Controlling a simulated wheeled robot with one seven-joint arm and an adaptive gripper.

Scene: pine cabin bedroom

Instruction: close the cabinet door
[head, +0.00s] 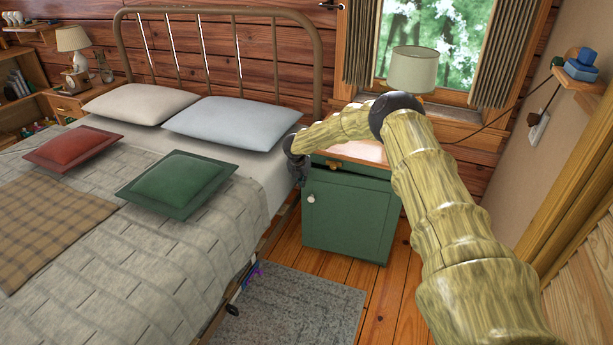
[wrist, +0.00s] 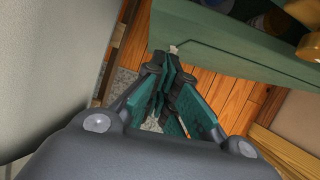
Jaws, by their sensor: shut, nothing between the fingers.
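The green cabinet (head: 383,187) stands right of the bed, with a drawer above and a door (head: 345,222) below. The door has a white knob (head: 311,198) near its upper left corner. My gripper (head: 300,181) is shut and empty at the cabinet's left side, close to the knob. In the wrist view, my gripper (wrist: 168,72) points at the green door (wrist: 225,62) and its pale knob (wrist: 174,48); I cannot tell whether they touch.
The bed (head: 130,250) stands close on the left. A grey rug (head: 290,308) lies in front of the cabinet on the plank floor. A lamp (head: 413,70) stands behind my arm.

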